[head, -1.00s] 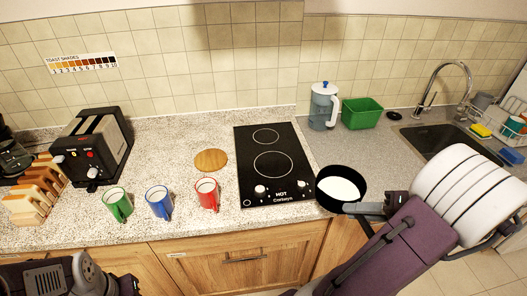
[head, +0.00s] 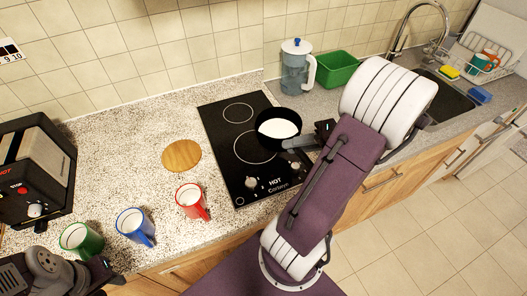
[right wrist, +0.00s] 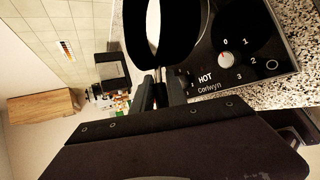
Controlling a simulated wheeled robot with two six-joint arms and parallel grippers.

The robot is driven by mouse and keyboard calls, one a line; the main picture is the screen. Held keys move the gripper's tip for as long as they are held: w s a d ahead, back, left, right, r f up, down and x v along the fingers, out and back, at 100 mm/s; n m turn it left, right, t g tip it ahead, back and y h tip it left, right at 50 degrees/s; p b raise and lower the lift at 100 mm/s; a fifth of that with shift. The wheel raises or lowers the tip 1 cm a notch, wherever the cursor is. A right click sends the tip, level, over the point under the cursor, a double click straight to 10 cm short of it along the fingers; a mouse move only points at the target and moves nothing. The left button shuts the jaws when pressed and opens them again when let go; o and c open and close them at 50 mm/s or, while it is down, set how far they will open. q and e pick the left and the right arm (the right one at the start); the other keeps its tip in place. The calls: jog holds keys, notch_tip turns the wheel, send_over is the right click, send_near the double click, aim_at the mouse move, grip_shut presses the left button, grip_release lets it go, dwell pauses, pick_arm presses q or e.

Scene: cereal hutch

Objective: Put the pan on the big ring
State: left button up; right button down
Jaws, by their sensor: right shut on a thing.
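The black pan (head: 264,142), with white contents, is over the right part of the hob (head: 221,158) in the head view. It partly covers the right side of the big ring (head: 238,153); whether it touches the glass is unclear. My right gripper (head: 312,141) is shut on the pan's handle, to the right of the pan. In the right wrist view the pan (right wrist: 126,30) is at the top, with the jaws (right wrist: 158,88) below it. My left gripper (head: 108,272) is at the lower left, near the green mug; its jaws are unclear.
Green (head: 82,239), blue (head: 136,226) and red (head: 191,201) mugs stand left of the hob. A round wooden board (head: 181,156) lies behind them. A jug (head: 296,68) and green tub (head: 336,69) stand behind right. The small ring (head: 238,113) is bare.

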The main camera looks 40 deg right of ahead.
aim_at(267, 146)
jog(key=x, duration=0.3)
jog(key=d+x, duration=0.1)
jog(key=x, duration=0.2)
jog(key=w+b+x, duration=0.1)
jog(key=x, duration=0.2)
jog(key=shift+w+d+f, duration=0.1)
jog(key=shift+w+d, duration=0.1)
jog(key=shift+w, duration=0.05)
notch_tip(267, 146, down, 4)
jog(key=shift+s+r+b, duration=0.1)
jog(key=shift+b, duration=0.65)
jog(key=c, duration=1.3)
grip_release()
jog(key=shift+f, duration=0.25)
